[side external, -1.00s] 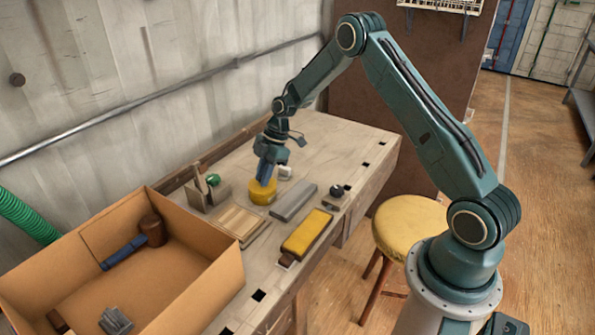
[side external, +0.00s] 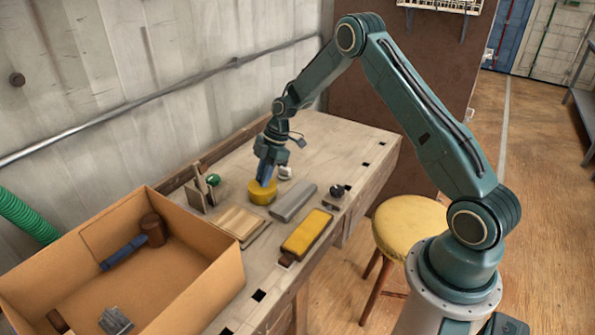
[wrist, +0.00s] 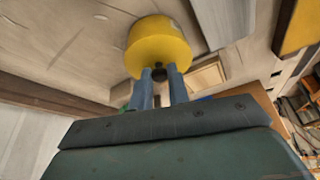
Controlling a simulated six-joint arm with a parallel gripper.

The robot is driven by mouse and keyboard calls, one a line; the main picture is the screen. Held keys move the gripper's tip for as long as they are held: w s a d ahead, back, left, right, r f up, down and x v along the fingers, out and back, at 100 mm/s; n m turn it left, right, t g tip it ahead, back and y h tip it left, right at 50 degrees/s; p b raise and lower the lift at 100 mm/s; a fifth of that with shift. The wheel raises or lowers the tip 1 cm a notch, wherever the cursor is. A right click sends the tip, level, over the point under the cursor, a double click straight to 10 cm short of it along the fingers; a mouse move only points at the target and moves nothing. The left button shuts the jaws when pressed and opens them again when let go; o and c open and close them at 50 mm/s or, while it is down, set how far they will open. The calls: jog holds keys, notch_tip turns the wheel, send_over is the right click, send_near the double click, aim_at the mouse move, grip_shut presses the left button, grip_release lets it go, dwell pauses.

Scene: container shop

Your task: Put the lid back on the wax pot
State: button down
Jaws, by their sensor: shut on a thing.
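The yellow round wax pot (side external: 262,194) stands on the workbench below my gripper (side external: 264,183). In the wrist view its yellow round body (wrist: 158,40) fills the top middle, with a small dark knob (wrist: 159,75) at its near side. The two blue fingers of my gripper (wrist: 160,78) are closed in on either side of this knob, which fits a lid held by its knob. The lid cannot be told apart from the pot by colour, and I cannot tell whether a gap lies between them.
A grey block (side external: 293,202) and a yellow-topped brush or block (side external: 306,233) lie to the right. A small white object (side external: 285,172) stands just behind the pot. A wooden holder (side external: 197,190) is left. The open cardboard box (side external: 215,262) is at the front left. The bench's far end is clear.

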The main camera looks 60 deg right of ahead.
dwell(0.3)
jog(key=c, duration=0.8)
grip_release()
jog(key=shift+o, duration=0.2)
jog(key=shift+r, duration=0.15)
jog(key=shift+r, duration=3.35)
grip_shut()
